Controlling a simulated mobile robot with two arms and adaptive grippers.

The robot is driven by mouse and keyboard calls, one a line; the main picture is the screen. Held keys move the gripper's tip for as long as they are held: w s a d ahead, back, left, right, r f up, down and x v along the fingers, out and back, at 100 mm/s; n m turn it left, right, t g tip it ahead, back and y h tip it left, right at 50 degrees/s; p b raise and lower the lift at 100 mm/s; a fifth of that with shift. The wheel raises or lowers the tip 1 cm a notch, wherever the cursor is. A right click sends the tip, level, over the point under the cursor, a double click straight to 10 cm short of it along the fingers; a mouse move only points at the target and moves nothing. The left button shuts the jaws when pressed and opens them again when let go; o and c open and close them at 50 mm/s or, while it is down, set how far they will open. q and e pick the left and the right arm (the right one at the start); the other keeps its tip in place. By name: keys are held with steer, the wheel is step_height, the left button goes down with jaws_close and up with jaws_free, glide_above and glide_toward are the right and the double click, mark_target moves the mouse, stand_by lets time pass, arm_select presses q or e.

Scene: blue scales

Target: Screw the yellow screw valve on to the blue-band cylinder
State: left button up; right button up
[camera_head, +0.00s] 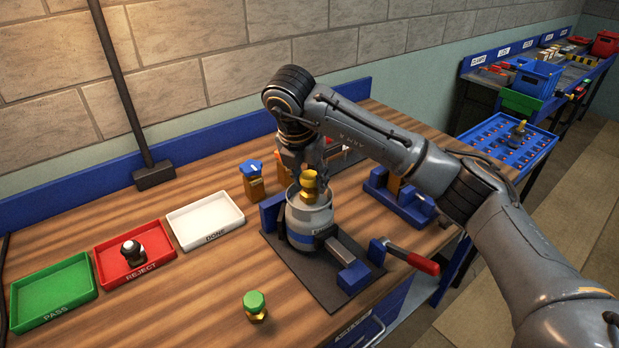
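The blue-band cylinder (306,220) is a grey vessel with a blue band low on its side. It stands upright in a vise on a dark plate on the bench. The yellow screw valve (309,184) is at the cylinder's top opening, roughly upright. I cannot tell whether it is threaded in. My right gripper (313,176) comes down from behind and above, right at the valve. Its fingertips are partly hidden by the valve and cylinder collar, so their grip is unclear. My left gripper is not in view.
Green (54,293), red (136,252) and white (205,221) trays line the left; the red one holds a dark valve (132,251). Blue-topped (252,177) and green-topped (255,303) valves stand on the bench. A red-handled vise lever (413,259) sticks out right.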

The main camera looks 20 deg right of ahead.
steer(key=o, duration=0.3)
steer(key=shift+r, duration=0.1)
